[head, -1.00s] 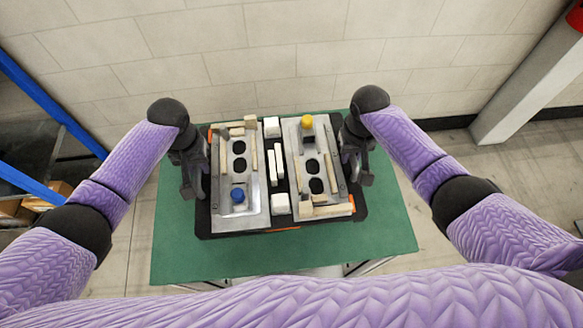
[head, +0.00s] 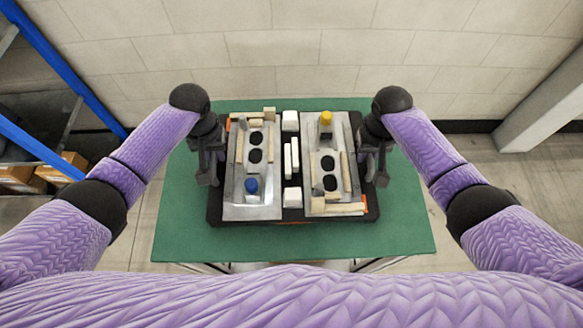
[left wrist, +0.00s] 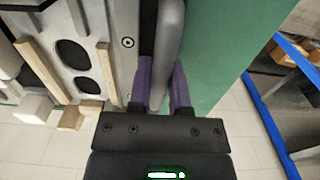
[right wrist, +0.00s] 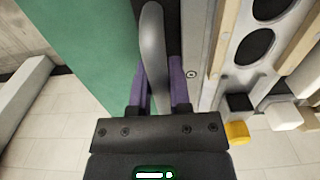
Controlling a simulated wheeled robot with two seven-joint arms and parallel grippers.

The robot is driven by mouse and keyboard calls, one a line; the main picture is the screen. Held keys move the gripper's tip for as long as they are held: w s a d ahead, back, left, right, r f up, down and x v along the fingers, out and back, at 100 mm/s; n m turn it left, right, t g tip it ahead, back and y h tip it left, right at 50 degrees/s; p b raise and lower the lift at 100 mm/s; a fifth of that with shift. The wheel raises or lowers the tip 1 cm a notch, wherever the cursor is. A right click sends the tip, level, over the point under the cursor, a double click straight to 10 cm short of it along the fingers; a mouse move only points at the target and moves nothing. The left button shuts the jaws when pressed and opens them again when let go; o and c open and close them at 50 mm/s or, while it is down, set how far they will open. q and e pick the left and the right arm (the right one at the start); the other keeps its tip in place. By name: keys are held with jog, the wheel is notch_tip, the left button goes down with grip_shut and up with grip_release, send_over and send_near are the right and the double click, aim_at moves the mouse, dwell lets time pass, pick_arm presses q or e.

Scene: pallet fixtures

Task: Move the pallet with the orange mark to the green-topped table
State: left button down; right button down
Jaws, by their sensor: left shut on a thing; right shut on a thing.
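The pallet (head: 213,212) is a black tray with orange marks at its corners, one at the lower right (head: 366,204). It carries two metal fixture plates, left (head: 240,210) and right (head: 335,197). It is over the green-topped table (head: 405,225); whether it rests on the top or hangs just above cannot be told. My left gripper (head: 207,172) is shut on the pallet's left grey handle (left wrist: 172,35), seen in the left wrist view. My right gripper (head: 374,168) is shut on the right handle (right wrist: 152,45), seen in the right wrist view.
The plates hold a blue knob (head: 252,186), a yellow knob (head: 326,118), wooden strips and white blocks (head: 290,121). A wall stands behind the table. A blue-framed rack (head: 70,75) with cardboard boxes (head: 62,168) is at left. A pale column (head: 540,115) is at right.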

pick_arm(q)
jog(key=c, duration=1)
grip_release()
jog(key=shift+f, duration=0.3)
pick_arm(e)
jog(key=c, duration=1)
grip_release()
jog(key=shift+f, duration=0.3)
pick_arm(q)
jog(key=o, duration=0.4)
jog(key=shift+r, duration=0.1)
pick_arm(e)
jog(key=o, duration=0.4)
jog(key=shift+r, duration=0.1)
pick_arm(q)
jog(key=shift+o, duration=0.2)
pick_arm(e)
jog(key=shift+o, duration=0.2)
pick_arm(q)
notch_tip(320, 180, up, 12)
pick_arm(e)
notch_tip(320, 180, up, 12)
